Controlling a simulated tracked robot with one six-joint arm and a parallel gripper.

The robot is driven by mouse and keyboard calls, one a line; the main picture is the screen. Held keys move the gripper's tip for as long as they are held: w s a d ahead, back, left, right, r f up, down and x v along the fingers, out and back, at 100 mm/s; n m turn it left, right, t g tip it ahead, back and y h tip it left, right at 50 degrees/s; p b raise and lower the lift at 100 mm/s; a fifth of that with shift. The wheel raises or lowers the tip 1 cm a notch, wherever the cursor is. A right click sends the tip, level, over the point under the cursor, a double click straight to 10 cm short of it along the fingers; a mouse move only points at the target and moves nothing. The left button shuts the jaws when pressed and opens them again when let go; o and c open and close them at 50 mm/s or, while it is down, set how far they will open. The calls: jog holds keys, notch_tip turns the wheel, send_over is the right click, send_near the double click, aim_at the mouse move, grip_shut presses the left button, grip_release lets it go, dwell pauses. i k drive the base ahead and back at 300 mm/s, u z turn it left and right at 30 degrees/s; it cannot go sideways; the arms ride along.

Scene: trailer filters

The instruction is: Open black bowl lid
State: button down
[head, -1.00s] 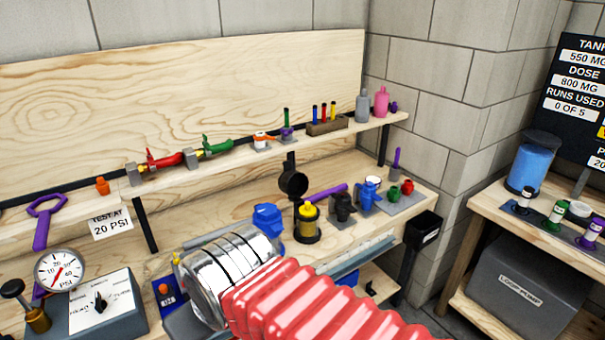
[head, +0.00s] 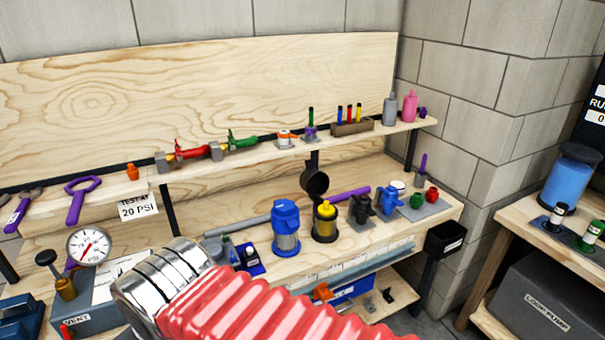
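My arm, a silver banded section and red ribbed sleeve, crosses the lower front, left of and below the bowl. My gripper's fingers are not visible.
The upper shelf (head: 235,158) overhangs behind.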

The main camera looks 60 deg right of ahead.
aim_at(315, 182)
jog(key=u, duration=1.45)
jog(key=k, duration=1.4)
jog(key=z, duration=2)
